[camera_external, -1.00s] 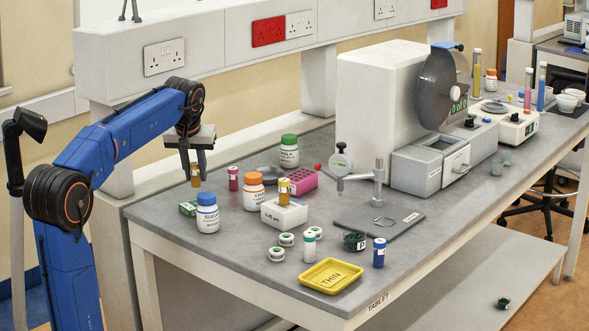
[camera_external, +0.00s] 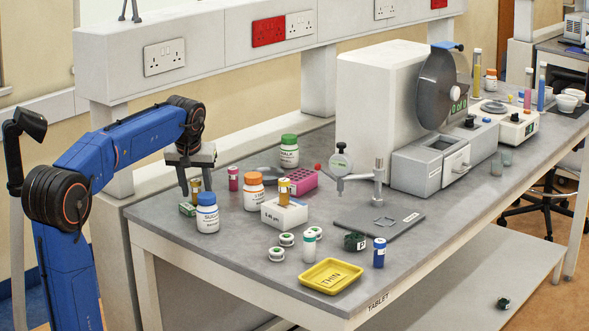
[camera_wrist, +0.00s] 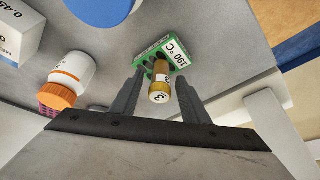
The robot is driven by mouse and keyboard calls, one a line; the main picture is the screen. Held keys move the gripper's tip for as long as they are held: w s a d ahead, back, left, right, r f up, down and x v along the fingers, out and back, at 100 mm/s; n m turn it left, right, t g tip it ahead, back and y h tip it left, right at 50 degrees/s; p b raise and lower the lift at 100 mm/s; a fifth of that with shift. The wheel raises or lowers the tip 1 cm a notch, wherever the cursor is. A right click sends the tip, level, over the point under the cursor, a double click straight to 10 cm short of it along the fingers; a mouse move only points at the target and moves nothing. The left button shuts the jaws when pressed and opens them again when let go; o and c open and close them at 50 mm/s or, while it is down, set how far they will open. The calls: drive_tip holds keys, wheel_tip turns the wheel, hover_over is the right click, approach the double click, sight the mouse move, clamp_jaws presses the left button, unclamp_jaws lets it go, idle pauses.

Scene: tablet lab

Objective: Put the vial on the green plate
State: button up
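The amber vial (camera_external: 196,185) with a pale cap marked 3 stands upright at the green plate (camera_external: 187,209), which is a small green block near the left edge of the bench. In the wrist view the vial (camera_wrist: 160,80) is in front of the green plate (camera_wrist: 178,51), which carries a 190 °C label. My gripper (camera_external: 196,186) is around the vial, one finger on each side. In the wrist view my gripper (camera_wrist: 160,78) is open, with a gap between the vial and each finger. The vial's base is hard to see.
A blue-capped white bottle (camera_external: 208,214) stands close in front of the green plate. A pink vial (camera_external: 233,178) and an orange-capped bottle (camera_external: 253,192) stand to the right. A white box (camera_external: 284,216) and yellow tray (camera_external: 331,277) lie farther right.

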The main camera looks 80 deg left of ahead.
drive_tip(key=v, duration=1.2)
drive_tip(key=shift+r, duration=0.2)
